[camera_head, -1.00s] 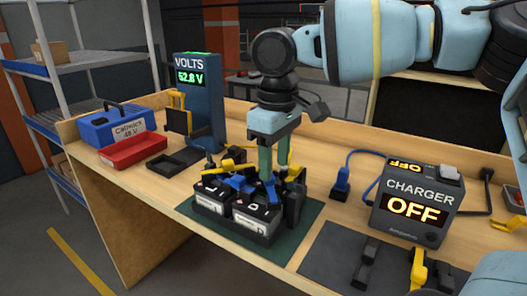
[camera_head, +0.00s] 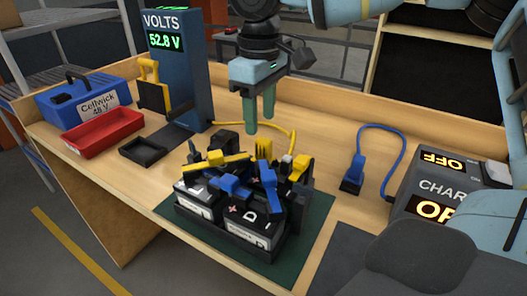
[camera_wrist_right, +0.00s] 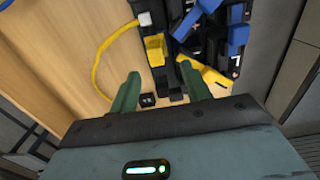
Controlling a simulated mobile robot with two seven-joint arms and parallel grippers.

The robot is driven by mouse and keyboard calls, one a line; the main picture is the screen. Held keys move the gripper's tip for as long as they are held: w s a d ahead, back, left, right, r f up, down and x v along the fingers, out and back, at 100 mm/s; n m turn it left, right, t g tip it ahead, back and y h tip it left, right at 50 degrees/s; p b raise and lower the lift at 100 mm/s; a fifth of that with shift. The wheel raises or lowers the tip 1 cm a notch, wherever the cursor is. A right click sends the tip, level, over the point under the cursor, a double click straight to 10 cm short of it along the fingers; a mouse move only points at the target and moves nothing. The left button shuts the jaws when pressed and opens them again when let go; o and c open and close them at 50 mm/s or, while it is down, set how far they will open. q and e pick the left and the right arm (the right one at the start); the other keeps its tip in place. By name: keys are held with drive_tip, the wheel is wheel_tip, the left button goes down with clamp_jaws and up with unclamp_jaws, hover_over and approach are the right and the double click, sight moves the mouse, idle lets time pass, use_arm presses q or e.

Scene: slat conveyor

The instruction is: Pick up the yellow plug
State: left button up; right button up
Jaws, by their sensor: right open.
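The yellow plug (camera_head: 264,149) looks like a small upright yellow block at the back of the battery pack (camera_head: 230,232). It also shows in the right wrist view (camera_wrist_right: 155,49), beside the pale end of a yellow cable (camera_wrist_right: 103,62); I cannot tell whether they join. My right gripper (camera_head: 259,122) is open and empty, above and just behind the plug, fingers pointing down. In the right wrist view its fingertips (camera_wrist_right: 159,72) are spread, with the plug ahead of the gap between them. No contact shows. My left gripper is not in view.
Blue connectors (camera_head: 229,184), a yellow bar (camera_head: 217,163) and another yellow piece (camera_head: 300,167) crowd the pack. A blue plug (camera_head: 354,172) stands to the right, by the charger (camera_head: 411,192). The voltmeter tower (camera_head: 181,80) and red tray (camera_head: 103,133) are left.

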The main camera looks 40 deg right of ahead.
sight(264, 140)
wheel_tip(264, 140, down, 2)
drive_tip(key=shift+w+d+f, duration=0.1)
drive_tip(key=shift+d+f, duration=0.15)
drive_tip(key=shift+f, duration=1.1)
drive_tip(key=shift+d+f, duration=0.1)
drive_tip(key=shift+f, duration=1.15)
drive_tip(key=shift+s, duration=0.2)
clamp_jaws()
drive_tip(key=shift+r, duration=0.15)
